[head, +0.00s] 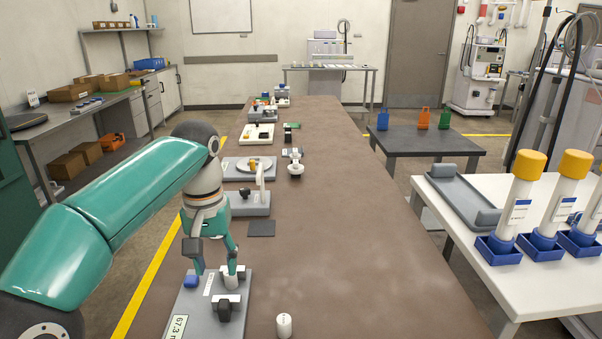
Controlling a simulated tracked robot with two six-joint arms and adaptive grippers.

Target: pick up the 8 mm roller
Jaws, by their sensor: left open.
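My left gripper (214,268) is open, pointing down over a grey bench device (238,318). Its right fingertip is at or just over a small white cylinder (231,282) on the device; I cannot tell whether they touch. Another white cylinder (284,326) stands upright on the brown table, right of the device, with small marking too small to read. Which cylinder is the 8 mm roller I cannot tell. My right gripper is not in view.
The long brown table (345,240) is clear on its right side. Several devices stand in a row along its left side, with a dark square pad (261,228) ahead of the gripper. A white table (560,285) with yellow-capped bottles stands at the right.

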